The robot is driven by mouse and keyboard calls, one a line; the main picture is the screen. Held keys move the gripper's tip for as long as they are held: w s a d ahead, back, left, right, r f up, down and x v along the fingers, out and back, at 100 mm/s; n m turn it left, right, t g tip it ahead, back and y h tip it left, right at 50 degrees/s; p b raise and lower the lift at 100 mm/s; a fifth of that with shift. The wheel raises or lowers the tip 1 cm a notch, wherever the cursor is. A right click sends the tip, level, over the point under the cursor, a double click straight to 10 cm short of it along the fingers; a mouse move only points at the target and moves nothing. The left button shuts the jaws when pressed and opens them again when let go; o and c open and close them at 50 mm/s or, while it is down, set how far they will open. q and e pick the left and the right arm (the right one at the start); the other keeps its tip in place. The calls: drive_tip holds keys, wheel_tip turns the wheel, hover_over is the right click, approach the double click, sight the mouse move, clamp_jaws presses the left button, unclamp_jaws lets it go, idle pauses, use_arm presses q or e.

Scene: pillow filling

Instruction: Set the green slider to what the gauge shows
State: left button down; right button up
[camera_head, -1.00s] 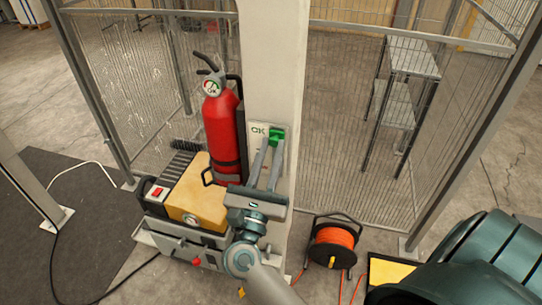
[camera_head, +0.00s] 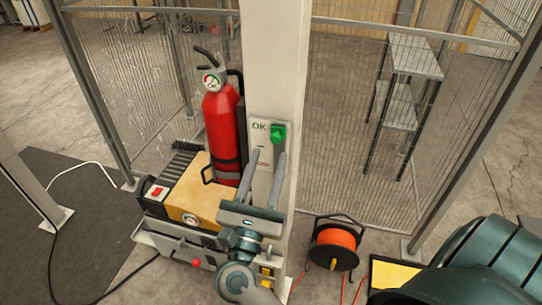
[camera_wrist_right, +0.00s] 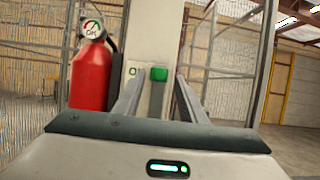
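The green slider (camera_head: 278,132) sits near the top of a pale plate (camera_head: 256,138) on the white post, beside the printed OK. A red word lower on the plate is partly hidden. The slider also shows in the right wrist view (camera_wrist_right: 158,73), between and beyond the fingers. The gauge (camera_head: 211,81) is the round dial on the red fire extinguisher (camera_head: 220,125); in the wrist view the gauge (camera_wrist_right: 92,28) shows OK, but its needle is too small to read surely. My right gripper (camera_head: 267,153) is open and empty, below and in front of the slider. My left gripper is out of view.
A yellow-topped machine (camera_head: 196,192) with a small dial stands left of the post, below the extinguisher. An orange cable reel (camera_head: 335,240) stands on the floor to the right. Mesh fencing (camera_head: 345,120) runs behind the post.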

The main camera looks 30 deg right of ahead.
drive_tip(key=b+v, duration=0.3)
drive_tip(key=v, duration=0.4)
drive_tip(key=shift+s+a, duration=0.25)
drive_tip(key=shift+w+f, duration=0.1)
drive_tip(key=shift+f, duration=0.05)
